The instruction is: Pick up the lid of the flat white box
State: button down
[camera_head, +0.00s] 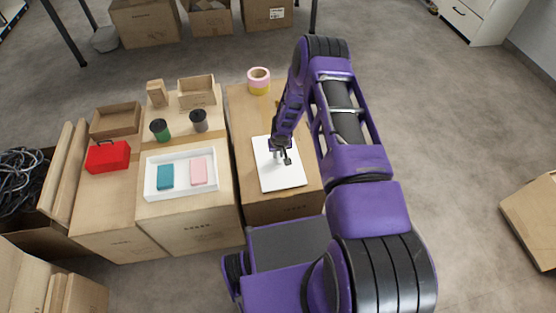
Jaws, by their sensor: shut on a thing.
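The flat white lid (283,181) shows as a plain white rectangle over the right-hand carton's top. My gripper (280,158) points down at its middle and is shut on it; the fingers hide the part they grip. I cannot tell whether the lid rests on something or hangs just above the carton. A shallow open white box (180,196) stands on the carton to the left. It holds a teal block (165,177) and a pink block (199,170), lying apart.
To the left are a red box (108,156), a green cup (160,130), a dark cup (199,120) and small open cartons (116,120). Clear floor (450,130) lies to the right.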

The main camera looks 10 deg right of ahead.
aim_at(278, 156)
jog(key=shift+r, duration=0.1)
notch_tip(278, 156, up, 10)
jog(key=p, duration=0.1)
jog(key=shift+p, duration=0.35)
dwell(0.4)
